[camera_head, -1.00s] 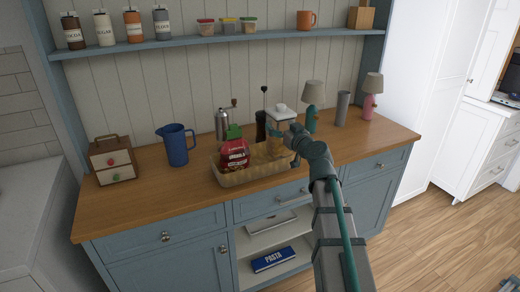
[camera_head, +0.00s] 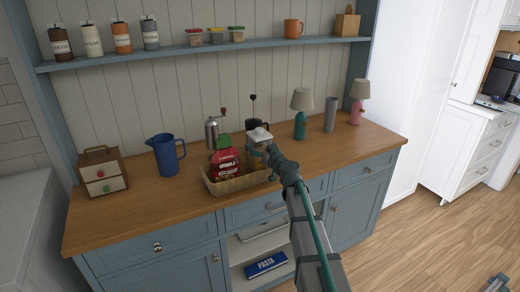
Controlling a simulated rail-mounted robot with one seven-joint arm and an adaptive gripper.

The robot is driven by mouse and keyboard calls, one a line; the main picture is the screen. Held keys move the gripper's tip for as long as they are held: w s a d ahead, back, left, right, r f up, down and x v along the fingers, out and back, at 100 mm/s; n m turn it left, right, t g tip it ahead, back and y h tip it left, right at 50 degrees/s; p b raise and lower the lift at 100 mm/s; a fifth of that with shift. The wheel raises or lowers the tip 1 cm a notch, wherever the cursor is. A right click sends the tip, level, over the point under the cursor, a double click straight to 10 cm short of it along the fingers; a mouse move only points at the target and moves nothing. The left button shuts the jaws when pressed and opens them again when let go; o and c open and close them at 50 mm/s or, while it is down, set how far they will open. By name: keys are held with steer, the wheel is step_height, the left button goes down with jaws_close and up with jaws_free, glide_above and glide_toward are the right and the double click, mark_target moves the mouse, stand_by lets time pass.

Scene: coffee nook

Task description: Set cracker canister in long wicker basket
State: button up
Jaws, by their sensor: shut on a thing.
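The cracker canister (camera_head: 263,147) has a white lid and a clear body with tan contents. My gripper (camera_head: 268,154) is shut on it at the right end of the long wicker basket (camera_head: 236,186). The canister looks upright. My gripper and the basket's contents hide its lower part, so I cannot tell whether its base touches the basket floor. The basket is tan and stands on the wooden counter. A red bag (camera_head: 224,165) with a green top fills its left part.
A metal grinder (camera_head: 211,134) and a dark press (camera_head: 254,118) stand close behind the basket. A blue pitcher (camera_head: 167,156) and a small drawer box (camera_head: 102,172) are to the left. A teal lamp (camera_head: 300,112), grey cylinder (camera_head: 330,114) and pink lamp (camera_head: 357,102) stand right. The front counter is clear.

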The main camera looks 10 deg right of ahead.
steer(key=shift+f, duration=0.55)
steer(key=shift+f+b, duration=0.15)
steer(key=shift+b, duration=0.15)
steer(key=o, duration=1.7)
